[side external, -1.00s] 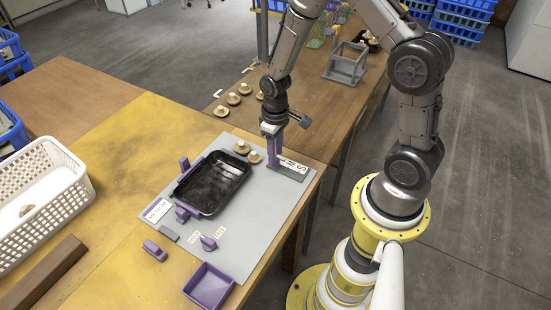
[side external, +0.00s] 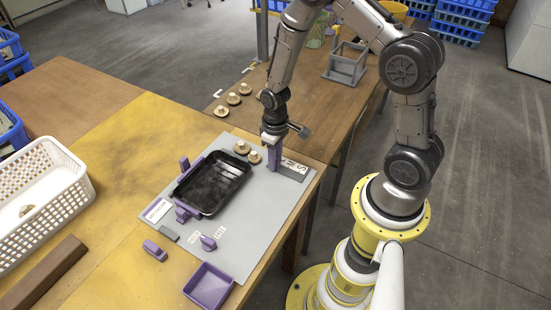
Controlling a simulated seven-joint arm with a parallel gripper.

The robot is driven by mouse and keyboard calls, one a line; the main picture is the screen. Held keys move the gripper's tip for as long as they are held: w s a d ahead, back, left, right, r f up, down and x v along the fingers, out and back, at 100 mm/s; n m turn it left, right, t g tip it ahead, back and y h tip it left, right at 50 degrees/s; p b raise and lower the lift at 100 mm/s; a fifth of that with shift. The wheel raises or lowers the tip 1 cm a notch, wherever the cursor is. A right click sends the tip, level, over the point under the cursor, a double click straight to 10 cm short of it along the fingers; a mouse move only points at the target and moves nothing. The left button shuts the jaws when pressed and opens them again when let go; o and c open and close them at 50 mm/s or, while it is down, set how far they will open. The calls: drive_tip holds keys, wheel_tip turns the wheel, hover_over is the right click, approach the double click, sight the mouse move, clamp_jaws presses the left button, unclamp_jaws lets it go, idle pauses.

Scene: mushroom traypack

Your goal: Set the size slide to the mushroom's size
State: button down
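The size slide (side external: 294,169) is a grey strip with a white lettered label at the right back edge of the grey mat (side external: 260,230); an S is the clearest letter. My gripper (side external: 274,165) points down at the left end of the slide. A purple upright piece shows there, and I cannot tell whether it is a finger or the slide's knob. Whether the fingers are open or shut is too small to see. Two tan mushrooms, one farther back (side external: 242,147) and one nearer the gripper (side external: 254,157), lie on the mat just left of my gripper.
A black tray (side external: 204,211) sits in purple holders on the mat. A purple bin (side external: 209,301), a purple block (side external: 155,250) and a small purple piece (side external: 208,243) lie in front. A white basket (side external: 75,213) stands left. Several mushrooms (side external: 233,100) lie on the table behind.

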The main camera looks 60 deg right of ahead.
sight(286, 171)
drive_tip(key=shift+s, duration=1.8)
drive_tip(key=c, duration=0.6)
unclamp_jaws()
drive_tip(key=shift+c, duration=0.2)
drive_tip(key=shift+r, duration=0.1)
drive_tip(key=shift+r, duration=2.15)
